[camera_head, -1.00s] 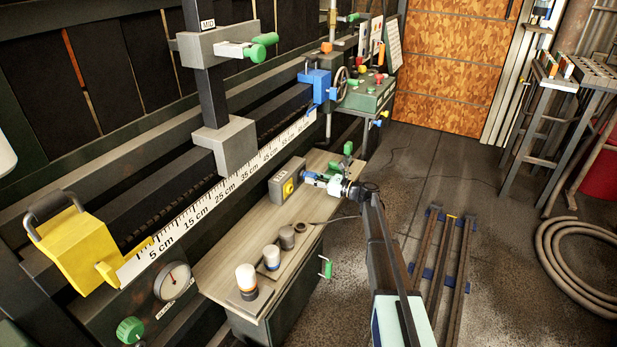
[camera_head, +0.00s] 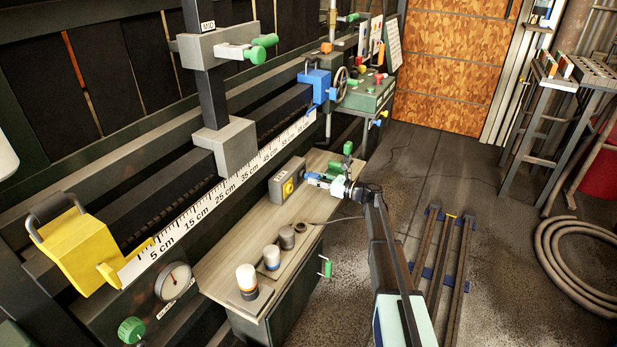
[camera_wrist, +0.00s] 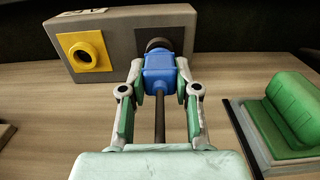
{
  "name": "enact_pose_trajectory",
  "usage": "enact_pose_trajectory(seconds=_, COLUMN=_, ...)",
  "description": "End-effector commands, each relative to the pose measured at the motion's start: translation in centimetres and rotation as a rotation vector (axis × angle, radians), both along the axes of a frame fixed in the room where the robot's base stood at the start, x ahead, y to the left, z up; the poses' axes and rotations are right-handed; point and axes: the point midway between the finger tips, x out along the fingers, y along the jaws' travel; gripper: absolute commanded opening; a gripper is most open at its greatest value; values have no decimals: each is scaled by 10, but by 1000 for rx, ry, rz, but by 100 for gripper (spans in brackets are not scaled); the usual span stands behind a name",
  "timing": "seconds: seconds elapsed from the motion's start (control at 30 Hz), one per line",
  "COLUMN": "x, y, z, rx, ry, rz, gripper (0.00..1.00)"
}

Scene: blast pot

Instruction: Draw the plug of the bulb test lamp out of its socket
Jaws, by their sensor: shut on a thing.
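The plug (camera_wrist: 158,72) has a blue body and a round dark front end. My gripper (camera_head: 322,182) is shut on its blue body, one finger on each side, in the wrist view (camera_wrist: 159,82). A dark cable (camera_wrist: 160,122) runs back from the plug between the fingers. The dark front end points at the dark square socket plate (camera_wrist: 182,38) on the grey socket box (camera_head: 283,188). The plug hides part of that plate, and I cannot tell whether its tip is inside or clear of the socket. A yellow round socket (camera_wrist: 84,56) sits left of it on the same box.
The box stands on a wooden bench top (camera_head: 225,268). A green-topped block (camera_wrist: 292,108) lies right of my gripper. Several short cylinders, one white-topped (camera_head: 246,279), stand on the bench's near end. The ruler rail (camera_head: 205,200) runs behind.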

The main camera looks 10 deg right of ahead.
Motion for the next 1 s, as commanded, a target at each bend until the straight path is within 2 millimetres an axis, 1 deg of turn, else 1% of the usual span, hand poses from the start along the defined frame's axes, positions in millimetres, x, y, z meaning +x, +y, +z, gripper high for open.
enact_pose_trajectory(seconds=0.7, x=-19, y=-27, z=1, rx=1, ry=1, rz=0, gripper=0)
enact_pose_trajectory(seconds=1.0, x=-21, y=-30, z=0, rx=0, ry=0, rz=0, gripper=0)
